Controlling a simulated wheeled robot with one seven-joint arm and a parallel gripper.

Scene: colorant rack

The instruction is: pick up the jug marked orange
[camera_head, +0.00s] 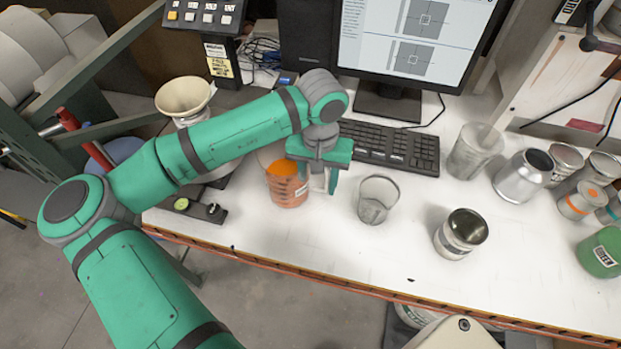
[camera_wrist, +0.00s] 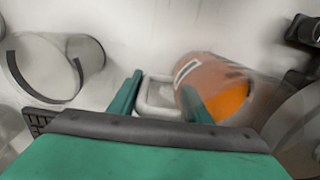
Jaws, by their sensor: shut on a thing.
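The orange jug (camera_head: 287,188) is at the left of the white bench, left of my gripper (camera_head: 322,180) in the head view. It has an open top with orange inside and a pale handle on its right. In the wrist view the jug (camera_wrist: 208,78) is blurred and its grey handle (camera_wrist: 158,95) lies between my green fingers. My gripper is shut on this handle. My arm hides part of the jug's top. I cannot tell whether the jug's base touches the bench.
A clear empty cup (camera_head: 377,200) stands just right of my gripper. A keyboard (camera_head: 392,146) and monitor are behind it. An open can (camera_head: 461,234), a green jug (camera_head: 602,252) and several containers stand to the right. A small dark device (camera_head: 203,209) lies left. The bench's front edge is near.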

